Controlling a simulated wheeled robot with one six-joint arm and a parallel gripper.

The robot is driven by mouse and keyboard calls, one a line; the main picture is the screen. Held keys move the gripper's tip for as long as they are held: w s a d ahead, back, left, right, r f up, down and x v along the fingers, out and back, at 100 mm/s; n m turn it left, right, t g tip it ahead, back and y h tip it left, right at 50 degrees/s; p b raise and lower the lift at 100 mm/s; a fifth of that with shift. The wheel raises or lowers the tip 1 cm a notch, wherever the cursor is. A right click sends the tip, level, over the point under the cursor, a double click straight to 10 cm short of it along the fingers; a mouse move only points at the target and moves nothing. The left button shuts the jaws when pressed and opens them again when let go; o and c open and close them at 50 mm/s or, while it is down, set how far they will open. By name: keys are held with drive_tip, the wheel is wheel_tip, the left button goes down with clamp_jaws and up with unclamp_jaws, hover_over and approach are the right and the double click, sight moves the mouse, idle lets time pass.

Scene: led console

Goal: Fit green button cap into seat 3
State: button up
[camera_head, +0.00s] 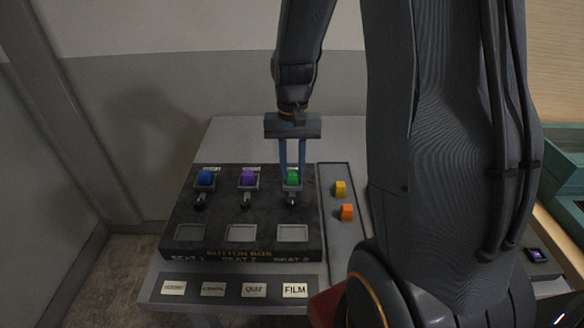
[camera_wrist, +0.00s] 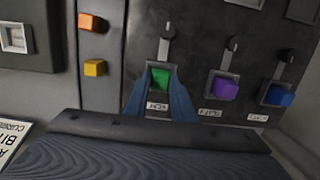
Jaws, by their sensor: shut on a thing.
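The green button cap (camera_head: 293,177) is at the rightmost of three seats on the dark button box (camera_head: 222,217), the column lettered seat 3. My gripper (camera_head: 292,171) points down over that seat, its two blue fingers shut on the green cap. In the wrist view the green cap (camera_wrist: 160,78) lies between the fingertips, inside the outline of the seat frame (camera_wrist: 150,72). I cannot tell whether it is fully down. A blue cap (camera_head: 205,178) is at the left seat and a purple cap (camera_head: 248,178) at the middle seat.
A side tray (camera_head: 340,237) right of the box holds a yellow cap (camera_head: 340,188) and an orange cap (camera_head: 347,212). Several label cards, one reading FILM (camera_head: 295,290), lie along the front. My arm hides the table's right part. Teal bins (camera_head: 565,160) stand far right.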

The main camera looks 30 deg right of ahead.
drive_tip(key=shift+f, duration=0.1)
drive_tip(key=o, duration=1.1)
drive_tip(key=shift+o, duration=0.2)
drive_tip(key=r, duration=0.2)
drive_tip(key=r+b, duration=0.1)
drive_tip(key=r, duration=0.3)
drive_tip(key=shift+w+d+r+b, duration=0.2)
drive_tip(key=shift+w+b, duration=0.2)
drive_tip(key=shift+r, duration=0.7)
